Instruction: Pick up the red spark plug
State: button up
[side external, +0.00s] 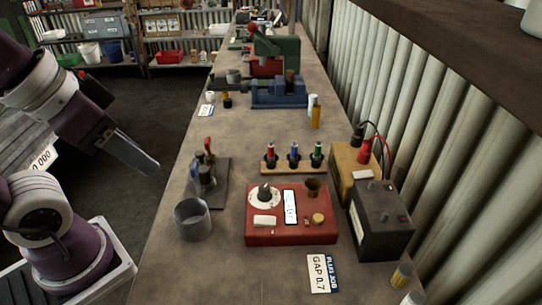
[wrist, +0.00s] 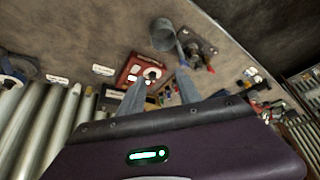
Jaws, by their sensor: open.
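The red spark plug (side external: 270,153) stands upright at the left end of a small wooden rack (side external: 292,170) on the bench. A blue plug (side external: 294,152) and a green plug (side external: 317,152) stand in the same rack to its right. My gripper (side external: 150,168) is open and empty in the air left of the bench, well apart from the rack. In the wrist view its two fingers (wrist: 161,92) show spread apart. The plugs are too small and partly hidden behind the fingers there to tell apart.
A red tester box (side external: 290,238) sits in front of the rack, with a grey can (side external: 192,220) and a dark tool stand (side external: 208,182) to the left. A black battery (side external: 380,220) and yellow box (side external: 353,172) stand right. A blue vise (side external: 280,95) is behind.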

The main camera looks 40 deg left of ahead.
jog(key=w+r+n+g, duration=0.25)
jog(key=w+n, duration=0.25)
jog(key=w, duration=0.5)
jog(key=n+g, duration=0.3)
jog(key=n, duration=0.9)
send_over(271, 143)
jog(key=s, duration=0.1)
notch_tip(271, 143, down, 11)
jog(key=shift+n, duration=0.5)
jog(key=f, duration=0.2)
jog(key=w+f, duration=0.1)
jog(key=f, duration=0.4)
jog(key=shift+w+a+f, duration=0.15)
jog(key=shift+a+f, duration=0.05)
jog(key=shift+f, duration=0.5)
grip_shut()
